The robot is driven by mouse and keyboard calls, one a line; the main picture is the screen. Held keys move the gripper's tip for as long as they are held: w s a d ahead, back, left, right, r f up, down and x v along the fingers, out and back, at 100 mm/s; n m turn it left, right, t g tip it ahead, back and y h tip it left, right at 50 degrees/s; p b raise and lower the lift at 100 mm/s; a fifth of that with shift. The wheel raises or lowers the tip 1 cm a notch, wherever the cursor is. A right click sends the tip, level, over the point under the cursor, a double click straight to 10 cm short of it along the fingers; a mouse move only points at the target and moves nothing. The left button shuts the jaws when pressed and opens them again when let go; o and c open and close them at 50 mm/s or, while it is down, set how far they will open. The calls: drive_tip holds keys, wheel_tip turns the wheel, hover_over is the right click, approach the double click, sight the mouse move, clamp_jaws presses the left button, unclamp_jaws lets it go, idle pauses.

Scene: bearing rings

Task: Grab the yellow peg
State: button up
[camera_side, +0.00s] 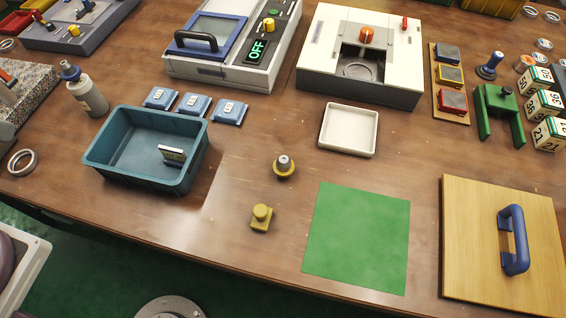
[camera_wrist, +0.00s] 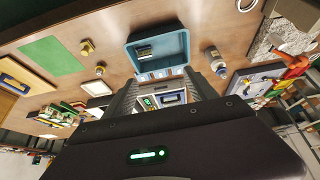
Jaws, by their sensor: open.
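The yellow peg (camera_side: 261,217) stands on a small square base on the wooden table, near its front edge. It also shows small in the wrist view (camera_wrist: 86,47), at the upper left. My gripper (camera_wrist: 163,78) shows in the wrist view as two grey ribbed fingers, apart, with nothing held between them. The peg is well off to the left of the fingers in that view. My gripper is not visible in the side view.
A round yellow-based part with a grey top (camera_side: 283,165) stands just behind the peg. A green mat (camera_side: 357,238) lies to the right. A teal bin (camera_side: 103,172) with a small block inside stands to the left. Table around the peg is clear.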

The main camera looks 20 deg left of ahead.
drive_tip(key=w+d+f+n+g+h, duration=0.25)
drive_tip(key=w+d, duration=0.25)
drive_tip(key=d, duration=0.3)
drive_tip(key=w+d+f+n+g+h, duration=0.1)
drive_tip(key=w+d+n+g+h, duration=0.1)
drive_tip(key=w+d+g+h, duration=0.45)
drive_tip(key=n+t+h, duration=0.2)
drive_tip(key=n+h, duration=0.2)
drive_tip(key=n, duration=0.8)
hover_over(291, 167)
drive_tip(key=a, duration=0.6)
wheel_tip(291, 167, down, 17)
drive_tip(key=shift+n+t, duration=0.4)
drive_tip(key=shift+n, duration=0.15)
wheel_tip(291, 167, down, 10)
drive_tip(key=shift+d+r, duration=0.15)
drive_tip(key=shift+r, duration=0.1)
drive_tip(key=x, duration=0.7)
drive_tip(key=shift+d+f, duration=0.2)
drive_tip(key=shift+d, duration=0.05)
clamp_jaws()
